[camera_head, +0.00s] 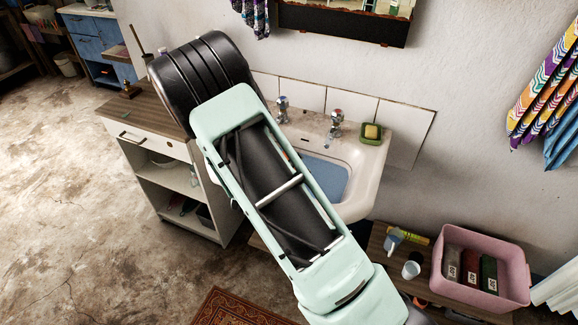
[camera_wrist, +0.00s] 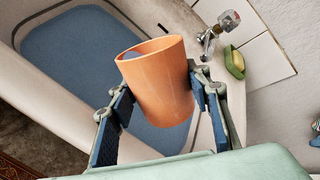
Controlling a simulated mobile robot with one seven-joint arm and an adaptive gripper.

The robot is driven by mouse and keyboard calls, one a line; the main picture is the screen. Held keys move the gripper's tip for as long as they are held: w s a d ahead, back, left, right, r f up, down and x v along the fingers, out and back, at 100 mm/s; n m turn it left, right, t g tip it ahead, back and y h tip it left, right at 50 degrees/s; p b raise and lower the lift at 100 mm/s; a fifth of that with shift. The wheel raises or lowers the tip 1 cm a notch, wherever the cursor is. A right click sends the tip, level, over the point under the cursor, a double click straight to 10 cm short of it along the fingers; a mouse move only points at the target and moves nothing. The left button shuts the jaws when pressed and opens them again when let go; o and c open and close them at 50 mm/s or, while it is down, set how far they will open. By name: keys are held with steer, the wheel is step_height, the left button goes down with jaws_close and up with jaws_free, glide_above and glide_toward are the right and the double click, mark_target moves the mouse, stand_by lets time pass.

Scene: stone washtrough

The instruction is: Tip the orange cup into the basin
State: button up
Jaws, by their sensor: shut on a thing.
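In the wrist view an orange cup (camera_wrist: 160,88) is between the two blue-padded fingers of my gripper (camera_wrist: 155,105), which is shut on it. The cup is slightly tilted, its open rim toward the top of the picture; what it holds cannot be made out clearly. Behind it in the picture lies the basin (camera_wrist: 28,18) with a blue floor. In the head view the basin (camera_head: 368,178) is set against the wall, partly covered by my arm. The cup and my gripper are hidden there.
Two taps (camera_head: 336,125) stand at the basin's back. A green soap dish (camera_head: 371,133) with yellow soap sits on its right corner. A cabinet (camera_head: 182,165) stands to the left.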

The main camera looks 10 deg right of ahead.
steer(key=shift+r+n+g+p, duration=0.1)
steer(key=shift+n+g+p, duration=0.2)
steer(key=shift+p, duration=1.1)
steer(key=shift+w+a+f+n+h+p, duration=0.1)
steer(key=shift+f+n+h+p, duration=0.2)
steer(key=shift+p, duration=0.3)
steer(key=shift+r+p, duration=0.2)
steer(key=shift+p, duration=0.4)
steer(key=shift+w+a+r+n+g+p, duration=0.1)
steer(key=shift+n+g+p, duration=0.25)
steer(key=shift+p, duration=0.4)
steer(key=shift+f, duration=0.25)
steer(key=shift+b, duration=0.35)
